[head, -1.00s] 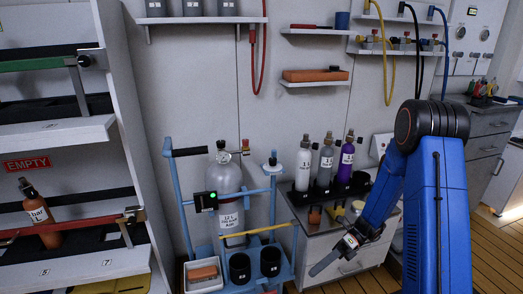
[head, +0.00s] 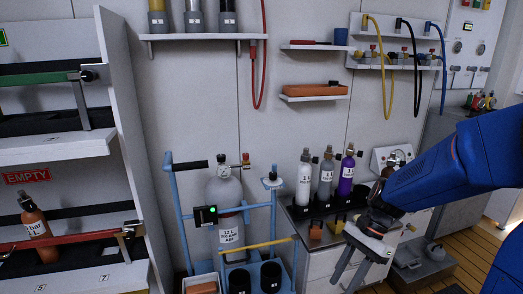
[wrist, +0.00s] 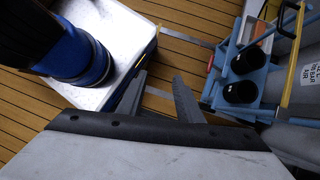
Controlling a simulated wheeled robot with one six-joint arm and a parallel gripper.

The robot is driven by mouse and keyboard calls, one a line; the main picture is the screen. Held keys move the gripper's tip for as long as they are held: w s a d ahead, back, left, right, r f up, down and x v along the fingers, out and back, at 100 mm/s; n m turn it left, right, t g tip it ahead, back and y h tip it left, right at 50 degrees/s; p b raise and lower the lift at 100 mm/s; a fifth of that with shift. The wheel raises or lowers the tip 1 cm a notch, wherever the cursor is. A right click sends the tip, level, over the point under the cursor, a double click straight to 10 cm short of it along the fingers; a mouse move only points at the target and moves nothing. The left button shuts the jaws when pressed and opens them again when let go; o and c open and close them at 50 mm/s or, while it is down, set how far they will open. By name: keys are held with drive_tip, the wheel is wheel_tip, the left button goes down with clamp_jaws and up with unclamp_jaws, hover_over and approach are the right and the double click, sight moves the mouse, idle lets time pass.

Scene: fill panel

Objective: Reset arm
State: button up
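My gripper (head: 359,272) hangs at the lower right in the head view, in front of the white cabinet. Its two dark fingers are apart with nothing between them. In the wrist view my gripper (wrist: 158,95) points down at the wooden floor, its fingers spread and empty. My blue arm reaches in from the right edge of the head view.
A blue trolley (head: 177,215) with a grey cylinder (head: 223,190) stands left of my gripper. White, grey and purple bottles (head: 346,175) stand on the cabinet (head: 322,262) close to my arm. A shelf rack with an orange bottle (head: 35,220) is at the left.

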drive_tip(key=s+d+r+n+t+h, duration=0.5)
drive_tip(key=s+r+n+t, duration=0.3)
drive_tip(key=s+r+n, duration=0.3)
drive_tip(key=shift+s+d+n, duration=0.3)
drive_tip(key=shift+d+n, duration=0.5)
